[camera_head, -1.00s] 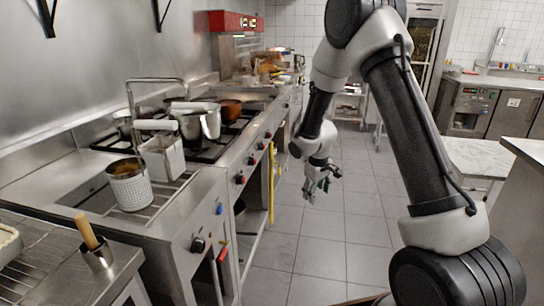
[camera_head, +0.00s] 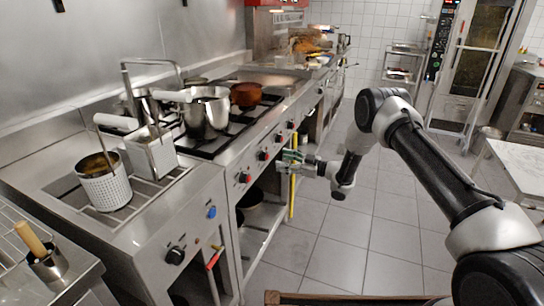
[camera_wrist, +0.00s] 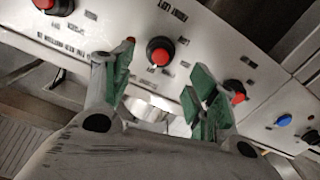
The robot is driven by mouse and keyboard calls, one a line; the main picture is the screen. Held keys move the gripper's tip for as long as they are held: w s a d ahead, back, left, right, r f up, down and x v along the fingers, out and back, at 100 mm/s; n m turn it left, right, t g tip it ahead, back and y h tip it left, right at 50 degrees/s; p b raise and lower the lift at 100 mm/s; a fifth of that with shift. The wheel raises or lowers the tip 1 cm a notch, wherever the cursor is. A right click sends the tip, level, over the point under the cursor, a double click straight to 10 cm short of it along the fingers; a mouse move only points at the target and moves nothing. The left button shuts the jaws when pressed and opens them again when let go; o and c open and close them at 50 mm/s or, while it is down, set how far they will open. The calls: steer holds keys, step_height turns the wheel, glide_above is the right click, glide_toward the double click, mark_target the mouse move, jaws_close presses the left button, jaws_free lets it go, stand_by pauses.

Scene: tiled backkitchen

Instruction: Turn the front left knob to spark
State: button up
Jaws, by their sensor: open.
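The wrist view shows a red-capped knob with a black base (camera_wrist: 160,50) on the steel stove panel. Blurred lettering above it seems to read "front left". In the head view it appears to be the second red knob (camera_head: 263,155) from the near end. My gripper (camera_wrist: 160,82) is open and empty, its green-padded fingers pointing at the panel on either side of this knob, which sits slightly beyond the gap. I see no contact. In the head view my gripper (camera_head: 289,157) is in front of the panel, right of the knob. The knob's exact setting is unclear.
Another red knob (camera_wrist: 237,92) is close behind the right finger, and a blue knob (camera_wrist: 284,120) lies farther right. A yellow vertical bar (camera_head: 293,190) stands below my gripper. Pots (camera_head: 206,112) sit on the stove. Tiled floor (camera_head: 340,235) is open beside it.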

mark_target(268, 157)
steer(key=x, duration=0.7)
steer(key=shift+w+a, duration=0.1)
steer(key=shift+a, duration=0.2)
steer(key=c, duration=1)
